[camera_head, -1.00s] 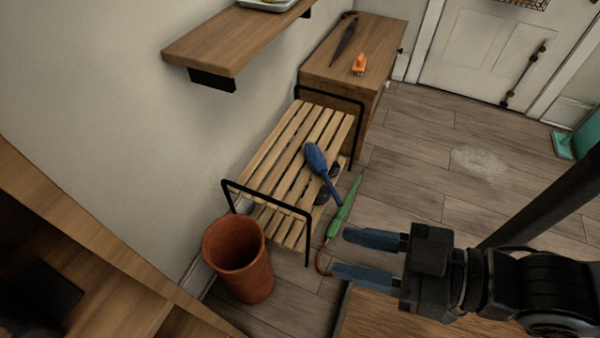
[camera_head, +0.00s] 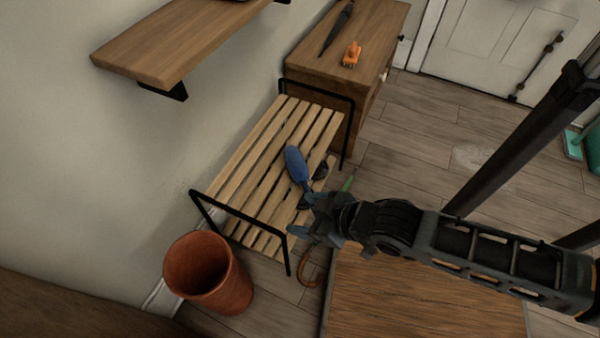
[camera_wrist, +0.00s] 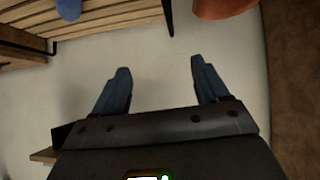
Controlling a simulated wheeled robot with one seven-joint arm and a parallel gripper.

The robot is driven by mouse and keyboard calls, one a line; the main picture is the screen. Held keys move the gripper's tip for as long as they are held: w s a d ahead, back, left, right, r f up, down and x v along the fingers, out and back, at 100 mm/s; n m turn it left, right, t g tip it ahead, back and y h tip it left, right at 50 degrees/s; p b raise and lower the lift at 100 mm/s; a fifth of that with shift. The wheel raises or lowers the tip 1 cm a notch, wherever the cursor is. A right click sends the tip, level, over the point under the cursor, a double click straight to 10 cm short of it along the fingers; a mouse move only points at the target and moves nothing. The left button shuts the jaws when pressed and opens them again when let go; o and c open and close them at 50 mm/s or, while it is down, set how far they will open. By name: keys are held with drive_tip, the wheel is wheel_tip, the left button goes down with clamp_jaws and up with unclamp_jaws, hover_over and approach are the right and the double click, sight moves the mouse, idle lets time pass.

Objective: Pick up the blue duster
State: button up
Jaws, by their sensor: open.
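The blue duster (camera_head: 296,164) lies on the slatted wooden bench (camera_head: 262,160), its wide head toward the back and its handle running toward the front right edge. My gripper (camera_head: 303,214) is over the front right side of the bench, close to the handle end in the picture, and hides part of it. I cannot tell whether they touch. In the wrist view my gripper (camera_wrist: 160,68) has its fingers spread with nothing between them. Part of the blue duster (camera_wrist: 68,9) shows at the top left there, beyond and aside from the fingers.
A terracotta pot (camera_head: 208,275) stands at the bench's near end. A wooden cabinet (camera_head: 375,40) with an orange brush (camera_head: 352,54) and a dark umbrella (camera_head: 338,28) stands behind it. A wall shelf (camera_head: 165,50) overhangs at left.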

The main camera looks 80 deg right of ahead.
drive_tip(key=w+d+f+m+g+b, duration=0.25)
drive_tip(key=d+f+m+g, duration=0.2)
drive_tip(key=d+f, duration=0.8)
drive_tip(key=m+g+y+b, duration=0.2)
drive_tip(key=m+g+y, duration=0.1)
drive_tip(key=m+g, duration=0.15)
hover_over(304, 181)
drive_tip(key=a, duration=0.1)
drive_tip(key=shift+n, duration=0.4)
wheel_tip(304, 181, down, 4)
drive_tip(key=shift+s+f, duration=0.1)
drive_tip(key=shift+f, duration=0.1)
drive_tip(key=shift+m, duration=0.3)
drive_tip(key=shift+d+f+b, duration=0.15)
drive_tip(key=shift+f+b, duration=0.45)
drive_tip(key=shift+f, duration=1.25)
drive_tip(key=shift+d+f+b, duration=0.15)
drive_tip(key=shift+f+b, duration=0.45)
drive_tip(key=shift+f, duration=1.25)
drive_tip(key=shift+c, duration=0.3)
